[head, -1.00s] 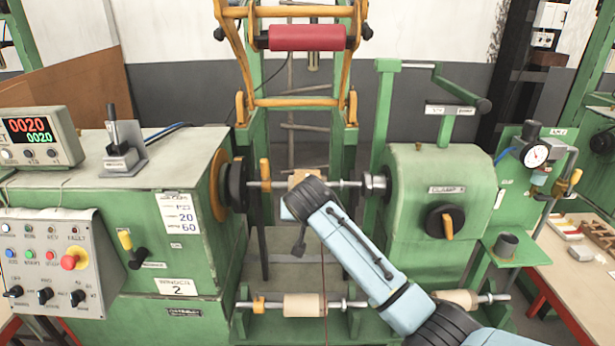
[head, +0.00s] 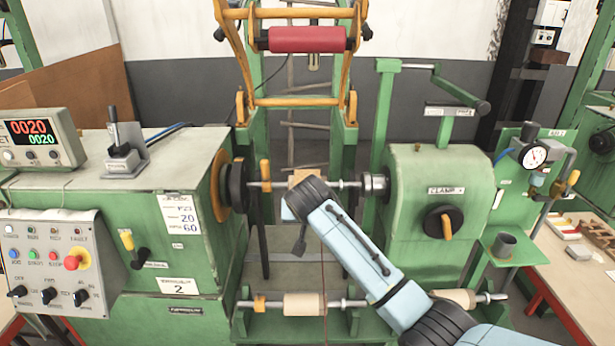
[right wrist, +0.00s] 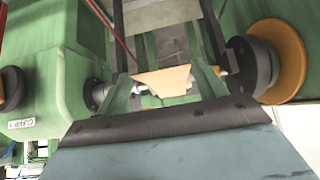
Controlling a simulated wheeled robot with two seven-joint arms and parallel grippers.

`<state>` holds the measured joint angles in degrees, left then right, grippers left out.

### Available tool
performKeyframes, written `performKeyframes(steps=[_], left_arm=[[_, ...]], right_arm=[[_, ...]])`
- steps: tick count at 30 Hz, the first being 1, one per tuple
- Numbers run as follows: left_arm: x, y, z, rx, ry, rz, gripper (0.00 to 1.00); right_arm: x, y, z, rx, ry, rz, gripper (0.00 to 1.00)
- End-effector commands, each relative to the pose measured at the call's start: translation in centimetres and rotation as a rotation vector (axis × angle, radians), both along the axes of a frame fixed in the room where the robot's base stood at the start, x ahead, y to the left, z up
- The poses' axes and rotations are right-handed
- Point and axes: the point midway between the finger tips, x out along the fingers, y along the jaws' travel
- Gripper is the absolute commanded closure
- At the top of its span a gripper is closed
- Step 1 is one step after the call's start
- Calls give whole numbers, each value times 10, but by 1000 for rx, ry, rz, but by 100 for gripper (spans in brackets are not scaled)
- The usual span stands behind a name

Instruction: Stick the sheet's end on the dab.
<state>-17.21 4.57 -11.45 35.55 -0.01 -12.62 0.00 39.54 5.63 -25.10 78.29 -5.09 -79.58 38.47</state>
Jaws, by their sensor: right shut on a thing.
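My right gripper (head: 297,207) is at the winding shaft between the two green machine heads, in front of the tan piece on it. My wrist hides its fingertips in the head view. In the right wrist view, a flat tan sheet (right wrist: 163,80) stands out beyond the dark edge of my gripper, which is shut on it. The sheet's end lies over or close to the shaft; whether it touches the coil I cannot tell. The tan piece on the shaft (head: 299,176) shows only in part. I cannot make out the dab. My left gripper is not in view.
The left machine head has a dark disc (head: 238,185) and the right head (head: 440,205) a chuck (head: 376,186). A red roller (head: 307,38) hangs in an orange frame above. A lower rod carries a tan roll (head: 304,304). A control panel (head: 55,265) stands left.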

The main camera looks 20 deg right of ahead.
Motion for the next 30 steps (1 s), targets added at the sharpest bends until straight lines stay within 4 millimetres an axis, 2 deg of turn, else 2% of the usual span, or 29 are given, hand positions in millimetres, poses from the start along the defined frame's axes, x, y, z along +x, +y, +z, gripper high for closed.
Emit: performKeyframes(steps=[1,9,10,15,25,30], left_arm=[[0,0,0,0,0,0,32],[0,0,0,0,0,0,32],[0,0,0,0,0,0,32],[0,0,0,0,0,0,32],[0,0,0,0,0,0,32],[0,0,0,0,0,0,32]], right_arm=[[-3,1,-6,1,16,0,61],[-3,1,-6,1,16,0,61],[-3,1,-6,1,16,0,28],[-2,1,-4,0,11,0,6],[-2,1,0,0,4,1,5],[-11,4,11,1,2,1,5]])
